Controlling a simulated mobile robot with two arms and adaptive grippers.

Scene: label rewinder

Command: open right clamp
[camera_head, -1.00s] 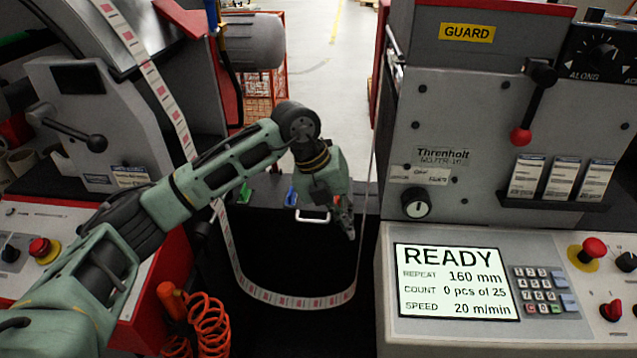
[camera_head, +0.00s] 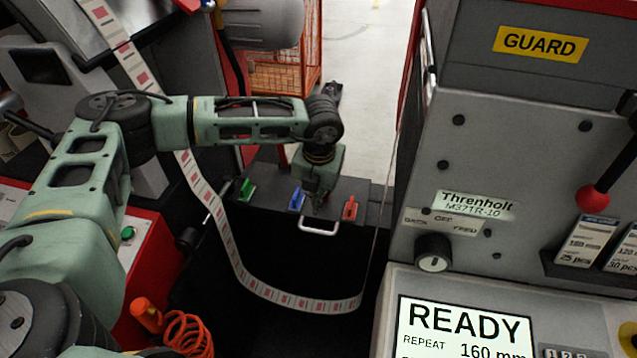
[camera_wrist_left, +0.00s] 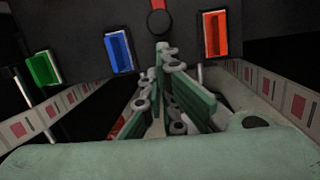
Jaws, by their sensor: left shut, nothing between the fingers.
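Three coloured parts sit in a row on the dark box between the machines: green (camera_head: 246,189), blue (camera_head: 297,199) and red (camera_head: 350,208). The red one is rightmost; I cannot tell whether any of them is the right clamp, or its state. In the left wrist view, green (camera_wrist_left: 42,68), blue (camera_wrist_left: 119,52) and red (camera_wrist_left: 215,35) appear upright. My left gripper (camera_head: 318,210) points down between blue and red, above the white handle. Its fingers (camera_wrist_left: 164,50) are together and empty, apart from the red part. My right gripper is out of view.
A label web (camera_head: 228,240) loops down in front of the box, from the left machine towards the right one. A white handle (camera_head: 318,229) is on the box front. The grey control machine (camera_head: 480,160) stands right, with a red-knobbed lever (camera_head: 593,198).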

